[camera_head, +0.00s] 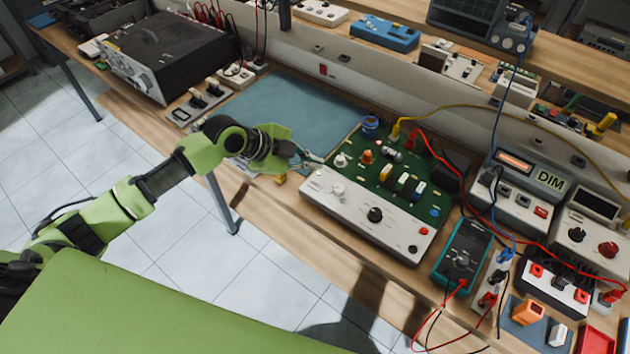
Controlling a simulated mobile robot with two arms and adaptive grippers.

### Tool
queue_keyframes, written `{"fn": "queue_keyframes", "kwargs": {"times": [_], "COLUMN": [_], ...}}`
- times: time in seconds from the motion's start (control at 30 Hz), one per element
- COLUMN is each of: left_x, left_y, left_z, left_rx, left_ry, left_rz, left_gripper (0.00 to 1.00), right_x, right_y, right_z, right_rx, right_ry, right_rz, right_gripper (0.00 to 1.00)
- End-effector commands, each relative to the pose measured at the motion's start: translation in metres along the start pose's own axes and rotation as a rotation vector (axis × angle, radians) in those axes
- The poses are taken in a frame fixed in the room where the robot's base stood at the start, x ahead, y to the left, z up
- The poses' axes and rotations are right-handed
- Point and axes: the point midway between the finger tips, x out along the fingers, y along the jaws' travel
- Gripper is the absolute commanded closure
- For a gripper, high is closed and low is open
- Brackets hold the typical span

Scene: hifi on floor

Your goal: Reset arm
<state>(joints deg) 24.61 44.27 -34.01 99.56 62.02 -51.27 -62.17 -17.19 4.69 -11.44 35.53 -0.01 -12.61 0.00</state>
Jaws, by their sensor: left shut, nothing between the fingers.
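My left arm comes in from the left, and its gripper (306,163) is over the front part of the workbench. The gripper is shut with nothing visible in it. It is close to the left end of a white control panel (350,214) with a green circuit board (428,197) behind it. I cannot tell whether the fingertips touch the panel or board. My right gripper is not in view.
A blue-green mat (290,110) lies behind the gripper, mostly bare. A black instrument box (165,50) stands at the back left. A teal multimeter (461,255) and a DIM meter unit (520,190) stand to the right, with loose red, blue and yellow cables.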

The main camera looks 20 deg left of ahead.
Motion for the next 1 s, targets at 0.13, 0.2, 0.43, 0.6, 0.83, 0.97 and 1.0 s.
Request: {"fn": "queue_keyframes", "kwargs": {"times": [0.13, 0.2, 0.43, 0.6, 0.83, 0.97, 1.0], "left_x": [0.0, 0.0, 0.01, 0.018, -0.011, -0.037, -0.045], "left_y": [0.0, 0.0, 0.035, 0.114, 0.197, 0.226, 0.234], "left_z": [0.0, 0.0, -0.014, -0.04, -0.043, -0.029, -0.024], "left_rx": [0.0, 0.0, -0.048, -0.217, -0.591, -0.793, -0.845], "left_ry": [0.0, 0.0, 0.001, -0.038, -0.198, -0.306, -0.337], "left_rz": [0.0, 0.0, 0.039, 0.099, 0.077, 0.029, 0.013], "left_gripper": [1.0, 1.0, 1.0, 1.0, 1.0, 1.0, 1.0], "right_x": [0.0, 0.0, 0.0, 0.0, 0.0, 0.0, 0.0], "right_y": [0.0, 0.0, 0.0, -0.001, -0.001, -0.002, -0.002], "right_z": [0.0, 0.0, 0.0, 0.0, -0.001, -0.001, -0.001], "right_rx": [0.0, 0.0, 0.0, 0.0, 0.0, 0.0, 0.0], "right_ry": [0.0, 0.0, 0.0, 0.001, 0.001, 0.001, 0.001], "right_rz": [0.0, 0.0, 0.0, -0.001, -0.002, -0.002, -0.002], "right_gripper": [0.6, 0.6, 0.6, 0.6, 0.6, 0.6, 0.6]}}
